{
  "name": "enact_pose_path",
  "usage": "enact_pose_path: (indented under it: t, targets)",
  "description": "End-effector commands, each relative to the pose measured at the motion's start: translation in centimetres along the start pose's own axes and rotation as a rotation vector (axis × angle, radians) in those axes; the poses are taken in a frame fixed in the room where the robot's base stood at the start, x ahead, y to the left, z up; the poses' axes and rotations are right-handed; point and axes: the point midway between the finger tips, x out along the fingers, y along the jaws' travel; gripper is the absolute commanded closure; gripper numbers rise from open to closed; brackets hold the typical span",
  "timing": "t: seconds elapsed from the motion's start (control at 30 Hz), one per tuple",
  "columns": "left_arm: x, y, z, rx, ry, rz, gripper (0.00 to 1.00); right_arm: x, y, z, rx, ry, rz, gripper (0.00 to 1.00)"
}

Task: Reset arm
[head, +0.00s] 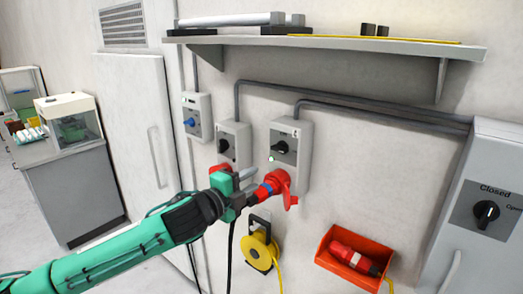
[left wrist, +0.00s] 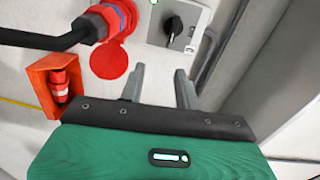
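My left arm (head: 130,245) is stretched out from the lower left toward the wall. Its gripper (head: 246,183) is by the red and blue plug (head: 268,188) at the red socket under the right-hand switch box (head: 290,153). In the left wrist view the two grey fingers (left wrist: 160,86) stand apart with nothing visible between them. There a black cable runs into the red plug (left wrist: 108,20) at the socket, left of the fingers and apart from them. The round red socket lid (left wrist: 110,59) hangs open. My right gripper is not in view.
A wall shelf (head: 330,43) juts out above the boxes. An orange bin (head: 350,259) with a red connector and a yellow cable reel (head: 259,250) are below. A grey cabinet (head: 484,222) marked "Closed" stands at right. A counter (head: 75,190) is at far left.

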Motion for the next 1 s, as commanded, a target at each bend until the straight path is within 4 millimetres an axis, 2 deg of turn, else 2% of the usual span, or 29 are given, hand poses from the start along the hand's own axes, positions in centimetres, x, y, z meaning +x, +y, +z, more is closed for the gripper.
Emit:
enact_pose_path:
  t: [0.03, 0.23, 0.57, 0.77, 1.0]
  targets:
    - [-0.3, 1.5, -0.7, -0.046, -0.005, 0.018, 0.67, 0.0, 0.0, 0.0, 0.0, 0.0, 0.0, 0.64]
    - [-2.2, 6.8, -2.6, -0.269, -0.066, 0.09, 0.67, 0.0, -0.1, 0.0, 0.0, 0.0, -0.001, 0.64]
    - [-7.4, 15.4, -4.0, -0.644, -0.24, 0.218, 0.67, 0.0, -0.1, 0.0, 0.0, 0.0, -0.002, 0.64]
    - [-12.0, 20.5, -4.3, -0.867, -0.39, 0.3, 0.67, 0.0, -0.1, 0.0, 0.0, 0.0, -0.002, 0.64]
    - [-19.1, 26.8, -4.4, -1.117, -0.618, 0.403, 0.67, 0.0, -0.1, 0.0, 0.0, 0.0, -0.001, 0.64]
